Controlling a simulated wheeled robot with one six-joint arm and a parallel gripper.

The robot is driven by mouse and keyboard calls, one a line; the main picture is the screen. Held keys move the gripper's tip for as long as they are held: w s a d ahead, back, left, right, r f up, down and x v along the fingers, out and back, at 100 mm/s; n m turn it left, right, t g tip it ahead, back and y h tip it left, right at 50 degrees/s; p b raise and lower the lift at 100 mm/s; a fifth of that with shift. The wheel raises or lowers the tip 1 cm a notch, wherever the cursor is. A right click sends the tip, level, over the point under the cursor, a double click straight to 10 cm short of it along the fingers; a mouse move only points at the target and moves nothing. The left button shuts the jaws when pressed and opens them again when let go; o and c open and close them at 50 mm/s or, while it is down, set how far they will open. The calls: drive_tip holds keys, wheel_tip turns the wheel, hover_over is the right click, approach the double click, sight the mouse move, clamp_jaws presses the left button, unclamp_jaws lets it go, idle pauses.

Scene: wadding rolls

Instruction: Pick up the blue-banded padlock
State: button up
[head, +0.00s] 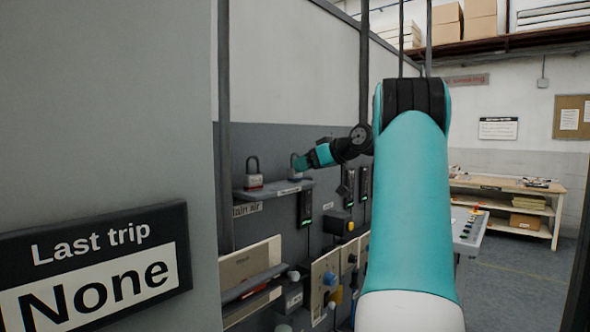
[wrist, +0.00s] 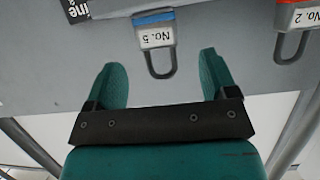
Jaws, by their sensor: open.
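The blue-banded padlock (wrist: 155,33) shows in the wrist view, seen upside down, with a blue band, a white "No. 5" label and a grey shackle. Its shackle appears between the tips of my open gripper (wrist: 163,75), with clear space on both sides; I cannot tell how far ahead it is. In the head view my gripper (head: 304,161) is at the right part of a small wall shelf (head: 272,193). It partly covers the padlock (head: 294,174) there. A red-banded padlock (head: 254,183) stands at the shelf's left; it also shows in the wrist view (wrist: 296,22).
A sign with white letters (wrist: 75,8) shows beside the padlock in the wrist view. Below the shelf, the grey panel carries black devices (head: 304,209), boxes and plates (head: 325,282). A wall with a "Last trip" sign (head: 90,262) stands at the near left.

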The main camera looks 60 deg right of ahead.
sight(293, 176)
drive_tip(key=p+x, duration=0.3)
drive_tip(key=x, duration=0.3)
drive_tip(key=shift+w+d+f, duration=0.1)
drive_tip(key=shift+w+f, duration=0.05)
drive_tip(key=shift+f, duration=0.15)
drive_tip(key=shift+c, duration=0.3)
drive_tip(key=c, duration=1)
